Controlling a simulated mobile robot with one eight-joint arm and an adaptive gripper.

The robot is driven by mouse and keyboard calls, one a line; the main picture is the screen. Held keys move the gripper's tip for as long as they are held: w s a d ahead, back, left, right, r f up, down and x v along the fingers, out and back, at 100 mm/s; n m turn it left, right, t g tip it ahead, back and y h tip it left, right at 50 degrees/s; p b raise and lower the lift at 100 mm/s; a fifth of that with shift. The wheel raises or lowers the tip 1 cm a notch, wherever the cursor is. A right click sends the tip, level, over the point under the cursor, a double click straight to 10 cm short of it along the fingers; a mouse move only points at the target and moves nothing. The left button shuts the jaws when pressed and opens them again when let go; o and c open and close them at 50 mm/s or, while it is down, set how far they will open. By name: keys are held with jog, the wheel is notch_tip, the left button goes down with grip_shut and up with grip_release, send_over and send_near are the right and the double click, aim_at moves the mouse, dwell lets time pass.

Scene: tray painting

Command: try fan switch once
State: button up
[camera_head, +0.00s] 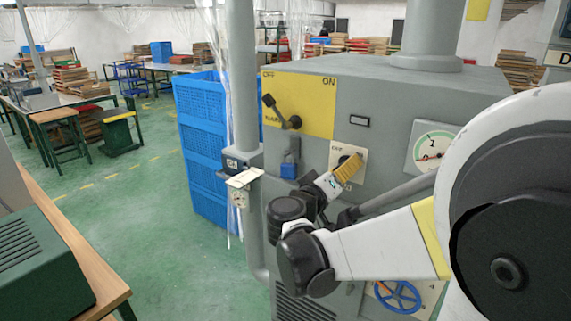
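A cream plate (335,153) with small lettering, too small to read surely, is on the front of the grey machine; I take it for the fan switch plate. A yellow ribbed piece (348,168) stands in front of it; I cannot tell whether it is the switch knob or part of my gripper. My gripper (340,176) is at this plate, at the end of my white and black arm. Its fingers are not distinguishable, so contact and opening cannot be told. The switch's position is hidden or too small to read.
A black lever (281,112) on a yellow OFF/ON panel (312,103) points toward OFF. A blue padlock (289,168) hangs below it. A dial gauge (432,148) and blue handwheel (398,296) are nearby. A grey post (241,80) and blue crates (200,135) stand left.

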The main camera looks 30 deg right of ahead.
dwell(0.5)
jog(key=o, duration=1.2)
jog(key=v, duration=1.2)
